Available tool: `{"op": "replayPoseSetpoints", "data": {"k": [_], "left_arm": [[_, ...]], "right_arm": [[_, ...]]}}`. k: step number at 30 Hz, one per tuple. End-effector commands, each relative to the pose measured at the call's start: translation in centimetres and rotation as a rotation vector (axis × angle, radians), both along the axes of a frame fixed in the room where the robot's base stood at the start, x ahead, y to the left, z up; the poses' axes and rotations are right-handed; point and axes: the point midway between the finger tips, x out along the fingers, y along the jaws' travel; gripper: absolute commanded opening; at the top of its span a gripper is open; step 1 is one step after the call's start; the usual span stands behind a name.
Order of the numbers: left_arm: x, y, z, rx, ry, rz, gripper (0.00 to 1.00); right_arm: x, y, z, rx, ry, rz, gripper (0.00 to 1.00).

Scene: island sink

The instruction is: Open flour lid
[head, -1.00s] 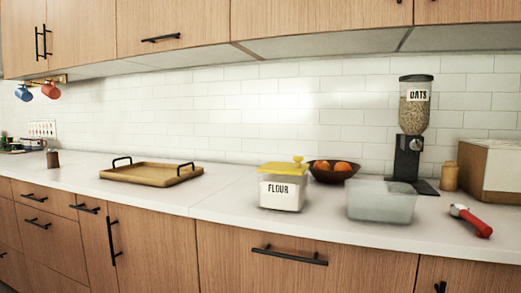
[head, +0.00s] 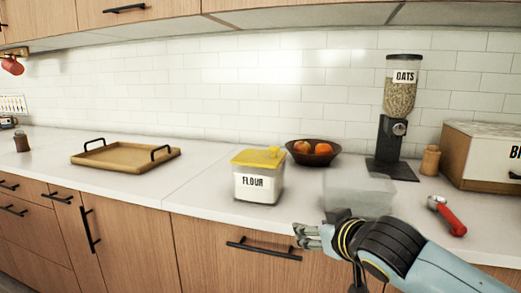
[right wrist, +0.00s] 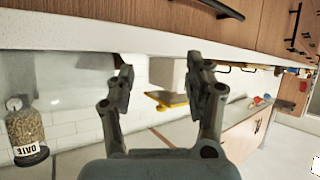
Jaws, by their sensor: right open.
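The flour container (head: 258,186) is a clear box of white flour with a "FLOUR" label, upright on the counter in the head view. Its yellow lid (head: 250,158) with a yellow knob (head: 275,152) sits closed on top. My right gripper (head: 306,236) is right of and nearer than the container, by the counter's front edge, apart from it. In the right wrist view my right gripper (right wrist: 162,70) is open and empty. The container (right wrist: 164,74) and yellow lid (right wrist: 168,98) appear upside down between the fingers, farther off. My left gripper is not in view.
A clear bin (head: 355,192) stands right of the flour, partly behind my right arm. A fruit bowl (head: 314,155), an oats dispenser (head: 392,130), a red-handled scoop (head: 450,217) and a bread box (head: 490,160) are around it. A wooden tray (head: 125,158) lies left; counter between is clear.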

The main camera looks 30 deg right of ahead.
Motion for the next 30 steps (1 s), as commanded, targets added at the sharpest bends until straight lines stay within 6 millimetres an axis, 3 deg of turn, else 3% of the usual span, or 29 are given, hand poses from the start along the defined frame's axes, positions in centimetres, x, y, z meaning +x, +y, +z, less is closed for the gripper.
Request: {"op": "replayPoseSetpoints", "data": {"k": [12,17,23,30], "left_arm": [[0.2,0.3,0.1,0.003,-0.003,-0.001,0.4],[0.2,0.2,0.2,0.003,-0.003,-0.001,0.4],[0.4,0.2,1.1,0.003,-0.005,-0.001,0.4],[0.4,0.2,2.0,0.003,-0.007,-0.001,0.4]], "right_arm": [[8.0,-3.1,8.1,0.013,-0.36,0.096,0.53],[10.0,-3.7,11.0,0.025,-0.46,0.151,0.53],[11.9,-3.9,11.7,0.036,-0.48,0.161,0.53],[16.2,-4.1,11.6,0.035,-0.482,0.161,0.53]]}}
